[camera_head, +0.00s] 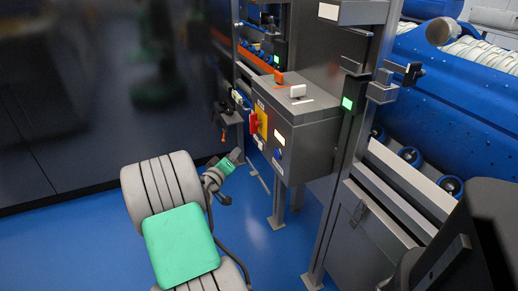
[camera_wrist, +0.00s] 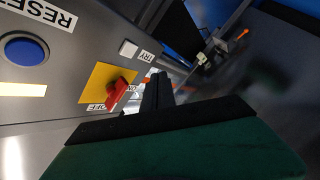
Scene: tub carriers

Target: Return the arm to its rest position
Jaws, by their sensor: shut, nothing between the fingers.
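My arm, grey with a green cover, reaches up from the bottom of the head view. My gripper (camera_head: 238,155) is at its end, left of and a little below the grey control box (camera_head: 310,133). In the wrist view my gripper (camera_wrist: 158,84) shows as dark fingers, shut and empty, above its green body. A red rotary switch (camera_wrist: 118,95) on a yellow plate (camera_wrist: 97,83) is just left of the fingers, with a visible gap. The switch also shows in the head view (camera_head: 253,122).
A blue RESET button (camera_wrist: 25,50) and a small white button (camera_wrist: 128,48) are on the box face. A grey post (camera_head: 341,150) and blue conveyor machine (camera_head: 455,90) stand to the right. A dark wall panel (camera_head: 80,100) is behind left. Blue floor (camera_head: 60,245) is clear at lower left.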

